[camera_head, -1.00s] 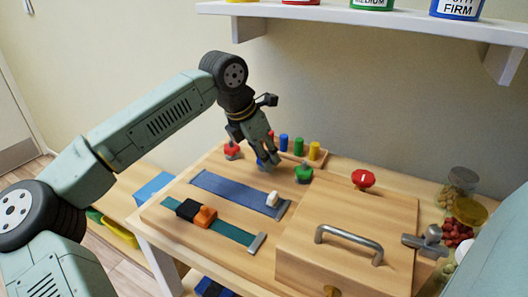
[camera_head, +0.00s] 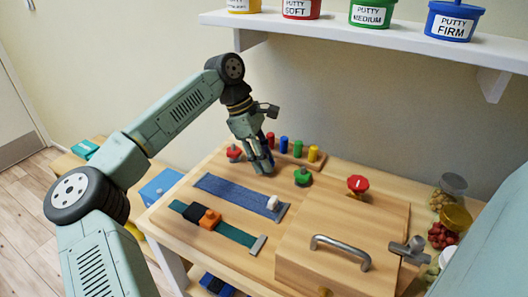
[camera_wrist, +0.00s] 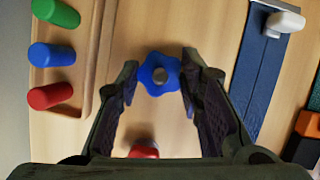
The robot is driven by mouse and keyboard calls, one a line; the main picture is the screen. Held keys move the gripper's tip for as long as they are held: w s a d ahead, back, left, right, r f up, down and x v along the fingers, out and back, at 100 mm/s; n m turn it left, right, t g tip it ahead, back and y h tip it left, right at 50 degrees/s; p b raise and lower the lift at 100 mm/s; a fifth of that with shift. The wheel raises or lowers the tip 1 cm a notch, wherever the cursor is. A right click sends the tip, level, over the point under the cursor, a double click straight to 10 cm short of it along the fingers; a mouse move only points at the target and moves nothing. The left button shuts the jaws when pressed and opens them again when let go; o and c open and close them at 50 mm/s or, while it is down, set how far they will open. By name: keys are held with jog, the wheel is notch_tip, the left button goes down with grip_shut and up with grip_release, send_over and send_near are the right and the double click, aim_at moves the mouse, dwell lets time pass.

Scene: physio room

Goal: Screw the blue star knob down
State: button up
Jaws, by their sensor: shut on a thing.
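The blue star knob (camera_wrist: 160,84) shows in the wrist view, a lobed disc with a grey stud end in its middle. My gripper (camera_wrist: 160,80) has one fingertip on each side of it and is shut on the knob. In the head view my gripper (camera_head: 265,170) points down at the wooden board (camera_head: 235,255), between the red knob (camera_head: 234,153) and the green knob (camera_head: 302,176). There my fingers mostly hide the blue knob. Whether its underside touches the board cannot be seen.
Coloured pegs (camera_head: 284,146) stand in a rack close behind my gripper. A blue strap (camera_head: 240,195) lies in front. A wooden box with a metal handle (camera_head: 340,249) stands to the right. A shelf (camera_head: 360,36) with putty tubs hangs above.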

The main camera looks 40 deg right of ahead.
jog(key=shift+w+d+r+m+g+y+p, duration=0.1)
jog(key=shift+m+y+p, duration=0.2)
jog(key=shift+m, duration=0.5)
jog(key=shift+d+r+m+g+y+p, duration=0.15)
jog(key=shift+m+y+p, duration=0.15)
jog(key=shift+m, duration=0.5)
jog(key=shift+w+a+r+m+g+y+p, duration=0.15)
jog(key=shift+m+p, duration=0.25)
jog(key=shift+m, duration=0.4)
jog(key=shift+s+d+f, duration=0.1)
jog(key=o, duration=1.2)
jog(key=shift+f, duration=0.15)
jog(key=shift+c, duration=0.2)
jog(key=shift+s+y, duration=0.1)
jog(key=shift+y, duration=0.15)
jog(key=shift+f, duration=0.1)
